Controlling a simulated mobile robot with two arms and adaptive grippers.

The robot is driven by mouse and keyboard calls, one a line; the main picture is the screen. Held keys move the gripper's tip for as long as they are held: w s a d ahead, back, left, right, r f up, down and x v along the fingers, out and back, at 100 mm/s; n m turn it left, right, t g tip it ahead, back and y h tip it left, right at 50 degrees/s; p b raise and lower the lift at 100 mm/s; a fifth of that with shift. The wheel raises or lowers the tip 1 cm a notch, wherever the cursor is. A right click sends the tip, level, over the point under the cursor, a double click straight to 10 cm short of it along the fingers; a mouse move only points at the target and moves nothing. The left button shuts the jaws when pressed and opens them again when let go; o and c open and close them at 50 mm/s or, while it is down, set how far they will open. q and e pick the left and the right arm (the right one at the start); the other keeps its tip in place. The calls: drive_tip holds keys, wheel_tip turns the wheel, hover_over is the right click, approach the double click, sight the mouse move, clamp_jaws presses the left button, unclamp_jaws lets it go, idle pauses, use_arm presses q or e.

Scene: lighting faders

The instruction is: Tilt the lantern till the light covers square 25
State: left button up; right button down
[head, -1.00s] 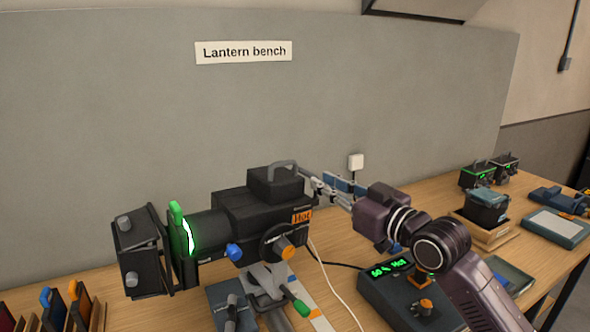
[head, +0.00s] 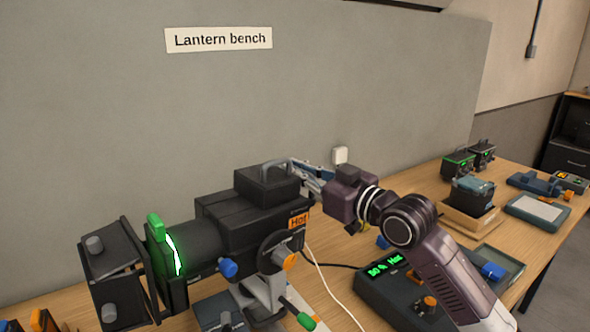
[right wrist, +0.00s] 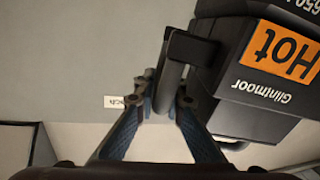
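The black lantern (head: 235,222) stands on its mount at the bench's left, its lens with barn doors (head: 118,278) facing left. My right gripper (head: 298,172) reaches from the right to the handle's rear. In the right wrist view its fingertips (right wrist: 165,97) lie on both sides of the bar and appear shut on it. The lantern has an orange side knob (head: 290,260), a blue knob (head: 228,269) and a green-ended lever (head: 305,321). Square 25 and my left gripper are out of view.
A dimmer box (head: 385,290) with a green "Hot" display stands below my right arm. A white cable (head: 330,283) runs beside the lantern. Trays and small boxes fill the bench's right side. A grey wall panel (head: 400,90) stands behind.

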drive_tip(key=shift+w+f, duration=0.15)
drive_tip(key=shift+f, duration=0.15)
drive_tip(key=shift+w+d+f+m, duration=0.15)
drive_tip(key=shift+d+f+m, duration=0.05)
drive_tip(key=shift+f+m, duration=0.25)
drive_tip(key=shift+w+d+f+m, duration=0.15)
drive_tip(key=shift+f+m, duration=0.25)
drive_tip(key=shift+m, duration=0.05)
drive_tip(key=c, duration=2.3)
unclamp_jaws()
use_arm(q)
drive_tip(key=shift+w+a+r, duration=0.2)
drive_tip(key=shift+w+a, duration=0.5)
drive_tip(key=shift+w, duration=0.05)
use_arm(e)
drive_tip(key=shift+w+a, duration=0.1)
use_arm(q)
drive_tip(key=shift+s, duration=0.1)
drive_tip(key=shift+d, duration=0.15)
use_arm(e)
drive_tip(key=v, duration=1.2)
drive_tip(key=shift+f, duration=0.1)
